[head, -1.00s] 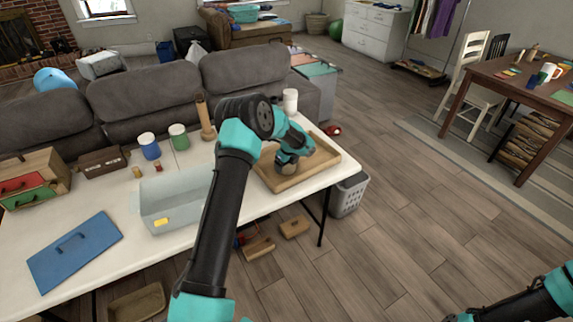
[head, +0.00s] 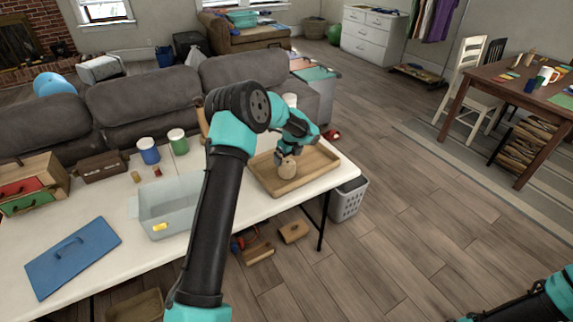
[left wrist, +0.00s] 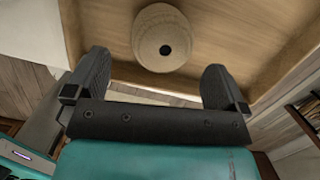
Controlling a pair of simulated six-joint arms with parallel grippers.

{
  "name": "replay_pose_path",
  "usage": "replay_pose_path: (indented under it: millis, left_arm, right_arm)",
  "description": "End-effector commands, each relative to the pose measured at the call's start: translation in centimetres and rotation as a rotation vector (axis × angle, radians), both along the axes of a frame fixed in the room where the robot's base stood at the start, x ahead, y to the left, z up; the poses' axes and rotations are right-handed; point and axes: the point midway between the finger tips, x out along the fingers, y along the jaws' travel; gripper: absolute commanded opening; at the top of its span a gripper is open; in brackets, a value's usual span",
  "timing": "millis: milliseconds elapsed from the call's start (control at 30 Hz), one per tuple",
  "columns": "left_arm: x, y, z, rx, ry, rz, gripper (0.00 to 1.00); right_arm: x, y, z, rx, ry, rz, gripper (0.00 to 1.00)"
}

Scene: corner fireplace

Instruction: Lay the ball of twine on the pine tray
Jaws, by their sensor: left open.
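The ball of twine (head: 288,170), tan and round with a dark centre hole, sits on the floor of the pine tray (head: 322,160). In the left wrist view the twine (left wrist: 150,50) lies just beyond my fingertips, between their lines, and appears clear of both fingers. The tray's wooden floor (left wrist: 225,35) surrounds it. My left gripper (head: 284,160) is open and empty, close over the twine; its spread fingers show in the left wrist view (left wrist: 158,64). Only part of my right arm shows at the lower right of the head view; its gripper is out of frame.
Left of the tray on the white table (head: 105,250) stand a translucent bin (head: 165,212), a blue lid (head: 72,257), a blue jar (head: 149,151) and a green jar (head: 178,142). A grey sofa (head: 150,100) stands behind. The table's right edge is near the tray.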

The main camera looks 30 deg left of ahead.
Motion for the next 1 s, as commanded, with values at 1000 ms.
replay_pose_path:
  millis: [1000]
  left_arm:
    - [-0.3,-0.7,4.2,0.000,0.000,0.000,1.00]
  right_arm:
    - [0.0,0.0,0.0,0.000,0.000,0.000,0.68]
